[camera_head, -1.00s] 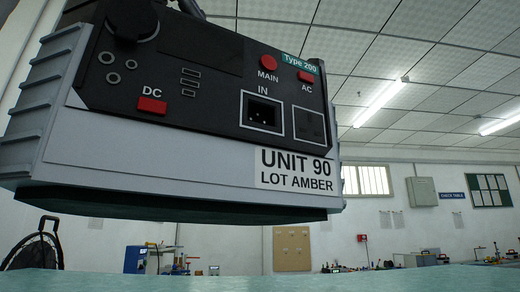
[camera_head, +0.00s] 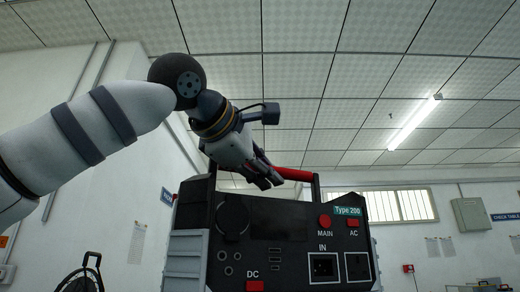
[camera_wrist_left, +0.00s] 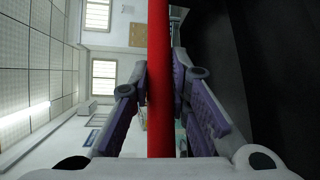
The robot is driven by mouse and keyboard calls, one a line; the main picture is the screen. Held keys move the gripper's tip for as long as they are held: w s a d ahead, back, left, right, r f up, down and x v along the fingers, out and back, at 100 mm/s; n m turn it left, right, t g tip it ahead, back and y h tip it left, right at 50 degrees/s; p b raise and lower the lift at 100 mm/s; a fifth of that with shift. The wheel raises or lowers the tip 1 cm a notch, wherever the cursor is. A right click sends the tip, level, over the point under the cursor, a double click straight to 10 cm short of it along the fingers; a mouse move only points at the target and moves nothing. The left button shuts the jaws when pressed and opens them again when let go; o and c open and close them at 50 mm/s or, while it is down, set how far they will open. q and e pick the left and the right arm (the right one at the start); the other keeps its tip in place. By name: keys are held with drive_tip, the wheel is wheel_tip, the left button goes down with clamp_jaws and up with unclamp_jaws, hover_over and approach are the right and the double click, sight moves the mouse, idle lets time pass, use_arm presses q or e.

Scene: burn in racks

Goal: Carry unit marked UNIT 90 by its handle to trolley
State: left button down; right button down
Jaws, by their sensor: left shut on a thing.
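The black and grey unit (camera_head: 290,228) hangs upright in the lower middle of the head view, with a "Type 200" tag and red buttons on its front. Its lower part, where the UNIT 90 label sat in the earlier head frame, is cut off by the picture's bottom edge. My left gripper (camera_head: 266,178) is shut on the unit's red handle (camera_head: 292,174) at the top. In the left wrist view the handle (camera_wrist_left: 160,45) runs between the two fingers of the gripper (camera_wrist_left: 161,85). My right gripper and the trolley are not in view.
A black wheel-like object (camera_head: 80,280) shows at the bottom left. The back wall carries a grey box (camera_head: 471,214), windows (camera_head: 395,205) and a small red box (camera_head: 408,268). No floor or support surface shows in the head view now.

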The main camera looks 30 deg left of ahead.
use_arm(q)
drive_tip(key=shift+f, duration=0.1)
drive_tip(key=shift+a+f, duration=0.1)
drive_tip(key=shift+f, duration=1.25)
drive_tip(key=c, duration=1.8)
unclamp_jaws()
drive_tip(key=shift+w+f, duration=0.1)
drive_tip(key=shift+f, duration=0.25)
drive_tip(key=shift+o, duration=1.4)
